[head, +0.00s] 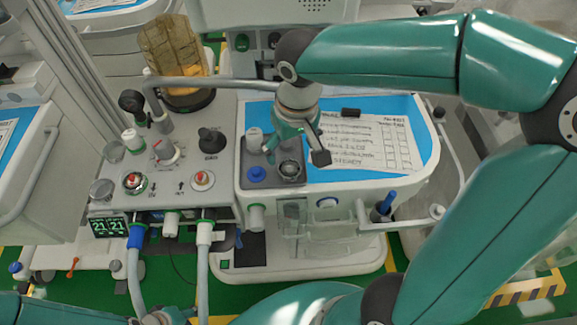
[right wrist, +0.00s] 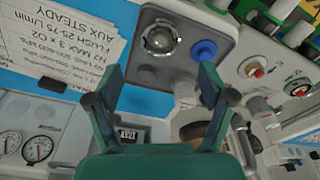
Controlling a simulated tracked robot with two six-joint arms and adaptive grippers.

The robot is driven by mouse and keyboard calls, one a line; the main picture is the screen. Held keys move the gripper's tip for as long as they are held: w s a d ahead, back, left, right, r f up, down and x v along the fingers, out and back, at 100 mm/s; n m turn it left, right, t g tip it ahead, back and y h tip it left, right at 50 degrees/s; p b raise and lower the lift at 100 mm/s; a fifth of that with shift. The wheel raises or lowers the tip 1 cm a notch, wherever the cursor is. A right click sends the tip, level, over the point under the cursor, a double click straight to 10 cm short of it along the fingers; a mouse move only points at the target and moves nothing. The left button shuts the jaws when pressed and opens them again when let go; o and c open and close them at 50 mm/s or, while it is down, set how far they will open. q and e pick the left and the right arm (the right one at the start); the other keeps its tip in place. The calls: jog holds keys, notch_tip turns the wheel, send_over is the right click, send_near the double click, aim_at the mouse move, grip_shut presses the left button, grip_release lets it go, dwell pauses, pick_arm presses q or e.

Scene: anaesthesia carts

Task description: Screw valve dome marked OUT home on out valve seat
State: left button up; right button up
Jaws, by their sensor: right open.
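A round clear dome with a silver rim (head: 290,170) sits in the grey tray at the front of the cart. The same dome shows in the right wrist view (right wrist: 160,38). I cannot read a mark on it. Two round valve seats with red centres stand on the panel to the left, a left one (head: 135,182) and a right one (head: 202,180). Small labels lie between them, too small to read. My right gripper (head: 294,154) is open and empty, pointing down above the dome, its fingers spread. My left gripper (head: 170,317) barely shows at the bottom edge.
A blue cap (head: 256,174) and a white-topped item (head: 254,138) stand close to the dome.

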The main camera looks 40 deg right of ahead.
aim_at(290, 162)
jog(key=shift+w+f, duration=0.15)
jog(key=shift+f, duration=1.35)
jog(key=shift+w+f, duration=0.1)
jog(key=shift+f, duration=1.35)
jog(key=c, duration=1.1)
jog(key=shift+c, duration=0.2)
jog(key=shift+r, duration=0.15)
